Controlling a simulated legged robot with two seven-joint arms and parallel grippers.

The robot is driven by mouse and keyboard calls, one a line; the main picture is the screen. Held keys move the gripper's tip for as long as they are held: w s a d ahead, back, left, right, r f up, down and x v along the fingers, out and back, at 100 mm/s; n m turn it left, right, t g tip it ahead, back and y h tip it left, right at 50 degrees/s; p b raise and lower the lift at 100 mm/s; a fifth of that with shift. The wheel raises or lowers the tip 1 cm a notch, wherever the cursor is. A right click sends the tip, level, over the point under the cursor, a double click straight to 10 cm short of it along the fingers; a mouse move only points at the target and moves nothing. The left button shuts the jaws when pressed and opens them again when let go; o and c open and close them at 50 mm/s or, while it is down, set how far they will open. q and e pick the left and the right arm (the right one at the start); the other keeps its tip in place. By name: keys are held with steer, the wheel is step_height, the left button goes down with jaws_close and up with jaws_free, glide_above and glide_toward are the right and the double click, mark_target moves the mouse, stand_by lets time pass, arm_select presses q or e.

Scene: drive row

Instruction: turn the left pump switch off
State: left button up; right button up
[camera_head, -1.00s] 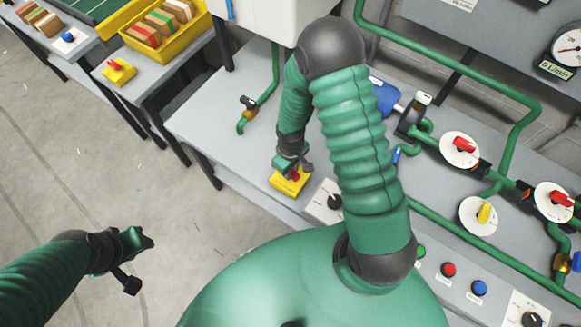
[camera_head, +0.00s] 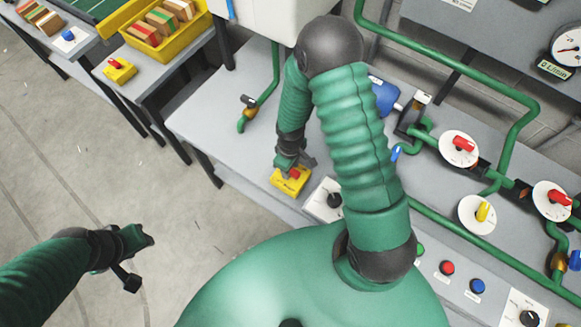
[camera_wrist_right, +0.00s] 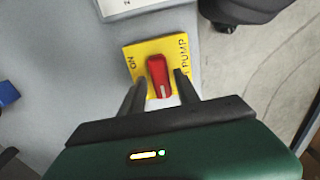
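A yellow pump switch plate (camera_head: 287,184) with a red handle (camera_head: 294,174) sits on the grey bench near its front edge. My right gripper (camera_head: 296,162) is right at it. In the right wrist view the plate (camera_wrist_right: 133,52) reads "ON" and "PUMP"; the lettering before "PUMP" is partly hidden. The red handle (camera_wrist_right: 158,75) lies between the two dark fingers of the right gripper (camera_wrist_right: 160,88), which look spread with a small gap on each side. The handle's white mark faces the gripper. My left gripper (camera_head: 141,260) hangs empty and open over the floor.
Another yellow switch (camera_head: 119,70) with a red knob is on the bench at upper left, beside a yellow crate (camera_head: 147,42). A black-knob dial (camera_head: 327,200) is close right of my right gripper. Pipes and valve dials (camera_head: 458,148) fill the right side.

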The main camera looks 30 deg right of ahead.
steer(key=shift+o, duration=0.4)
steer(key=shift+s, duration=0.1)
step_height(320, 180, up, 17)
steer(key=p, duration=0.1)
steer(key=shift+f+p, duration=0.15)
steer(key=shift+p, duration=0.25)
